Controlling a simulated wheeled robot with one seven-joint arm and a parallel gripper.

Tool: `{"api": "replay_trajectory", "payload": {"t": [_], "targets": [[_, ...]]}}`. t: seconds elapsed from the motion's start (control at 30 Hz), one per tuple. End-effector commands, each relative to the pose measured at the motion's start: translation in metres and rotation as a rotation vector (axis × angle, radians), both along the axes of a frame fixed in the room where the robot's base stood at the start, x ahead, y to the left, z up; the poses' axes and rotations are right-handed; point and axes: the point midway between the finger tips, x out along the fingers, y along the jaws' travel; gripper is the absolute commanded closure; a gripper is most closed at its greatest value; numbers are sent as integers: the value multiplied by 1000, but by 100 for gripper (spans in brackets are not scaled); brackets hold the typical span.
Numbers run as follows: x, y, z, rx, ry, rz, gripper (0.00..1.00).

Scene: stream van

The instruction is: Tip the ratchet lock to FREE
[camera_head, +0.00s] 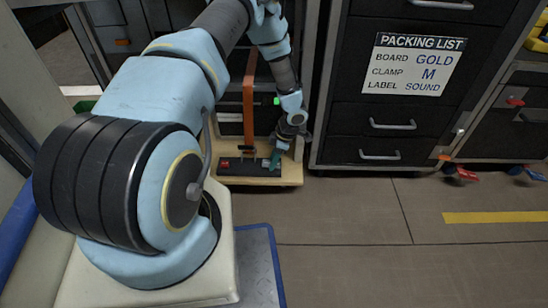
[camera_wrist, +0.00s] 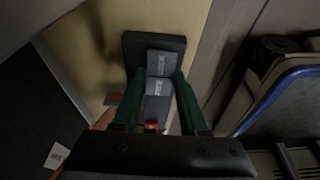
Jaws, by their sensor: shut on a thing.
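The ratchet lock (camera_wrist: 162,67) is a grey rocker with two lettered faces on a dark base. In the wrist view the nearer face seems to read FREE and the farther one LOCK; the letters are small and blurred. My gripper (camera_wrist: 159,76) has its green fingers on either side of the rocker, shut on it. In the head view my gripper (camera_head: 275,158) reaches down to the right end of the dark base (camera_head: 240,167), and the lock is too small to make out there. A red part (camera_wrist: 152,126) shows between the fingers, nearer the palm.
The base lies on a wooden board (camera_head: 262,181) on the floor. An orange strap (camera_head: 249,105) rises behind it. A black drawer cabinet (camera_head: 350,150) with a packing list (camera_head: 417,65) stands close on the right. Grey floor (camera_head: 360,215) in front is clear.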

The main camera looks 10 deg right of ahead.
Motion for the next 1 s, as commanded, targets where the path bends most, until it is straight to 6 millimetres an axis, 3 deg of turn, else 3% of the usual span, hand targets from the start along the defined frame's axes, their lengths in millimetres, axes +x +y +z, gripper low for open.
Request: {"api": "replay_trajectory", "payload": {"t": [0.5, 1.0], "targets": [[2, 11, 4, -318, 60, 6, 100], [3, 12, 1, -397, 74, 0, 100]]}}
